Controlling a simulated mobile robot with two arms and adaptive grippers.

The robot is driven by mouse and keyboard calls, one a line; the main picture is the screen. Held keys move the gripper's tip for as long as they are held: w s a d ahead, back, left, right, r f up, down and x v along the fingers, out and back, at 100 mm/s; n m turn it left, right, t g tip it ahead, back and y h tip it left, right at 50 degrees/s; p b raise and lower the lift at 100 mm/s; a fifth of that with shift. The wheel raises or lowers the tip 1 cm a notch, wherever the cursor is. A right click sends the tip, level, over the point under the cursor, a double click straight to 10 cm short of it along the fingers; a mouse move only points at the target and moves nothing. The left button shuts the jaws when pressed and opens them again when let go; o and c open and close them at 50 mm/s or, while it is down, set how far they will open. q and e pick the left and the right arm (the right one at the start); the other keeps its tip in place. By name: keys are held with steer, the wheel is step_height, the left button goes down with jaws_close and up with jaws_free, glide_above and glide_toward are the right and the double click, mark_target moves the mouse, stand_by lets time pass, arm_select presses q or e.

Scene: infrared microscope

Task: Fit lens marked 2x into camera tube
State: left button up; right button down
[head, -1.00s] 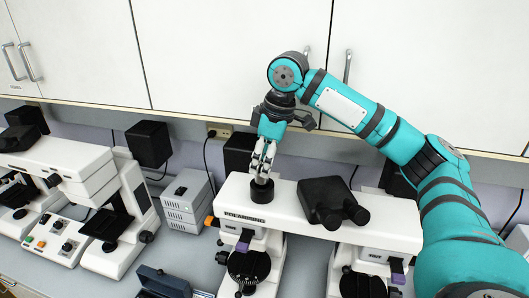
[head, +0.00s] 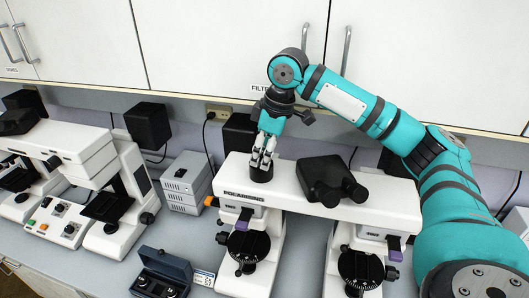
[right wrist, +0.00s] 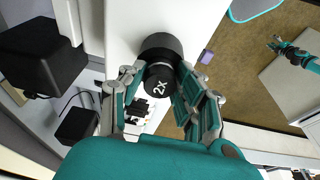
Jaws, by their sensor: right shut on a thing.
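The lens marked 2X (right wrist: 160,85) is a small black cylinder, its marked end facing the right wrist camera. My right gripper (head: 264,160) points down and is shut on it; its fingers also show in the right wrist view (right wrist: 158,92). The camera tube (head: 262,174) is a wider, short black cylinder on top of the white microscope (head: 285,195). In the right wrist view the tube (right wrist: 160,46) lies directly behind the lens. The lens is at the tube's mouth; I cannot tell how deep it sits. My left gripper is out of view.
Black binocular eyepieces (head: 328,180) stand just right of the tube. A grey power box (head: 187,180) stands left of the microscope. An open blue case (head: 163,270) holding dark round pieces is on the bench, with a label card (head: 203,278) beside it. White cabinets (head: 210,50) hang behind my arm.

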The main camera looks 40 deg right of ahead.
steer(key=shift+s+a+f, duration=0.1)
steer(key=shift+a+f, duration=0.05)
steer(key=shift+f, duration=0.25)
steer(key=c, duration=1.4)
jaws_free()
steer(key=o, duration=0.5)
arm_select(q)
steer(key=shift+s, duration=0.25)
arm_select(e)
steer(key=shift+o, duration=0.2)
steer(key=shift+w+r, duration=0.1)
steer(key=shift+w, duration=0.1)
steer(key=shift+o, duration=0.5)
steer(key=o, duration=0.3)
steer(key=shift+r, duration=0.1)
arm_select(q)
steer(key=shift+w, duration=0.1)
arm_select(e)
steer(key=shift+r, duration=0.1)
